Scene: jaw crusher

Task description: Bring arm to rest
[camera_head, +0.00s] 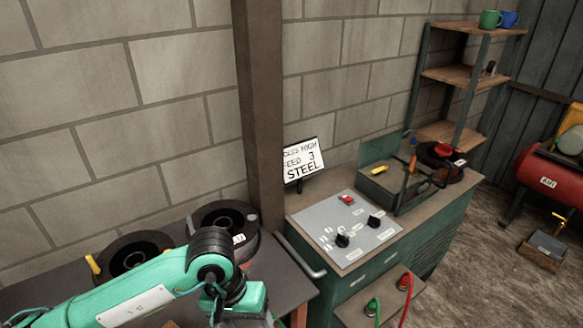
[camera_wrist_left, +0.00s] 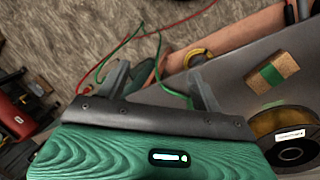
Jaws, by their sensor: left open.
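My left arm, teal with black joints, comes in from the lower left of the head view and reaches over the dark bench (camera_head: 287,282). Its wrist is bent down at the bottom edge, so the fingertips do not show there. The fingers are near the bench edge, with floor and cables beyond. My right arm and gripper are not in view.
Two dark spools (camera_head: 222,218) (camera_head: 130,255) stand on the bench beside my arm. A green cabinet with a knob panel (camera_head: 345,230) is to the right. A tan block with a green band (camera_wrist_left: 272,73) and an amber spool (camera_wrist_left: 288,135) lie near the gripper. Red and green cables (camera_wrist_left: 150,38) cross the floor side.

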